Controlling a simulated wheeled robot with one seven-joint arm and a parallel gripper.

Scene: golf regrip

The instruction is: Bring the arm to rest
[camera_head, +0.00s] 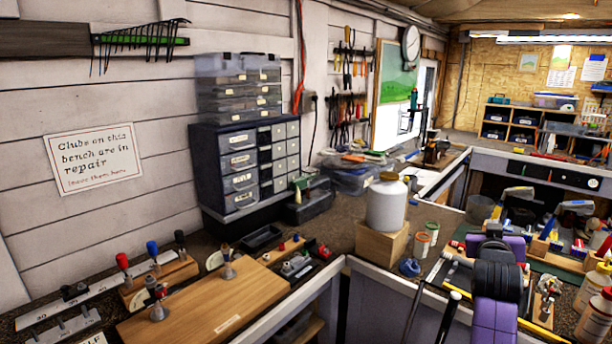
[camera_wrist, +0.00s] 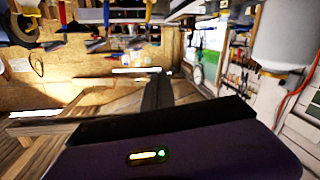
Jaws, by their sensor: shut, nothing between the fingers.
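My arm, purple and black, rises at the lower right of the head view in front of the cluttered bench. My gripper shows in the wrist view (camera_wrist: 157,90) as dark fingers closed together beyond the purple hand, with nothing between them. In the head view its fingers cannot be made out clearly. The wrist view is turned, with the plywood wall, shelves and a hanging tool rack beyond the fingers. Nothing is seen touching the fingers.
A white jug (camera_head: 387,207) stands on a wooden block (camera_head: 381,245) left of my arm. Dark club shafts (camera_head: 449,318) lean near the bench's front edge. A drawer cabinet (camera_head: 225,165) stands by the left wall. A wooden board (camera_head: 205,308) with clamps lies at the lower left.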

